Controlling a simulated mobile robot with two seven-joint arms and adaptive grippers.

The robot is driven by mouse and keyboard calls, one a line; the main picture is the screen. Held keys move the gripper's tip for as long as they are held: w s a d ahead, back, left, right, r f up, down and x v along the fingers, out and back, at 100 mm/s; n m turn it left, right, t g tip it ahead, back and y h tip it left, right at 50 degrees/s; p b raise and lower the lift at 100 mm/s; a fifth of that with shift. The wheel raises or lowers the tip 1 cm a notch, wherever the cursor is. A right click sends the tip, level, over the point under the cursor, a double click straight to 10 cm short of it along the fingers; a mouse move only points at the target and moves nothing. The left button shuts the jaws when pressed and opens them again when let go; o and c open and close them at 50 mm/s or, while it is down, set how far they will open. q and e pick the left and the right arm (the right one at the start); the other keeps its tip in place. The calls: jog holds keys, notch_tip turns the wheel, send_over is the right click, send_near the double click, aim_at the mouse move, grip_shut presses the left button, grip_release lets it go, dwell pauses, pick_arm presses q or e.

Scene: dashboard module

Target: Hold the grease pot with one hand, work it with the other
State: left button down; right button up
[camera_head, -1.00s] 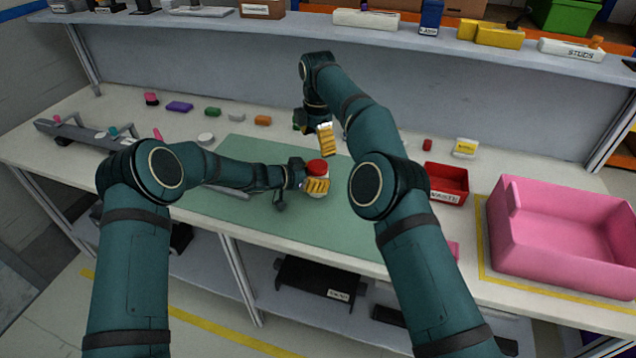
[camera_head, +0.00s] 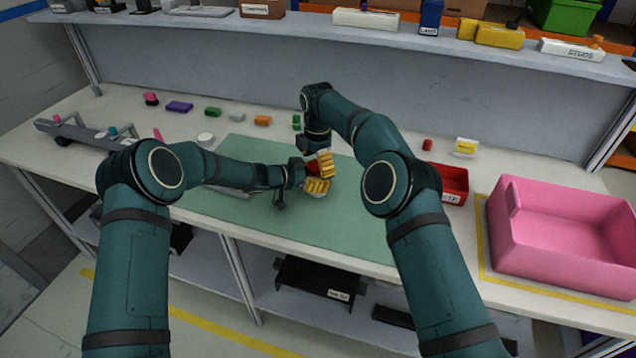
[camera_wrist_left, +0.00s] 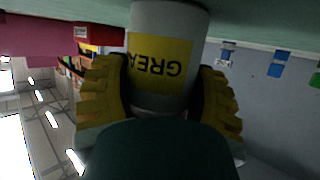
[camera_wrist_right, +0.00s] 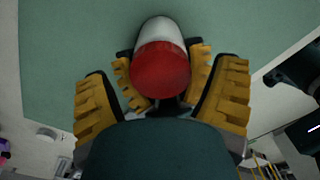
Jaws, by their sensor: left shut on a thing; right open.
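The grease pot is a white cylinder with a yellow label and a red lid (camera_wrist_right: 160,70). In the left wrist view the pot (camera_wrist_left: 165,20) stands between the yellow fingers of my left gripper (camera_wrist_left: 160,95), which is shut on its body. In the head view my left gripper (camera_head: 310,187) holds it over the green mat (camera_head: 260,215). My right gripper (camera_head: 320,163) is above the pot, its fingers coming down around the red lid. In the right wrist view the right gripper (camera_wrist_right: 165,95) is open, with the lid between its fingers. Contact there cannot be told.
A large pink bin (camera_head: 560,240) stands at the right, with a red tray (camera_head: 452,184) beside it. Small coloured parts lie along the back of the table. A long grey fixture (camera_head: 75,135) lies at the left. The front of the mat is clear.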

jog(key=shift+f, duration=0.3)
jog(key=shift+c, duration=0.4)
jog(key=c, duration=1.2)
jog(key=o, duration=1.3)
jog(key=shift+c, duration=0.2)
jog(key=shift+r, duration=0.15)
jog(key=shift+r, duration=2.1)
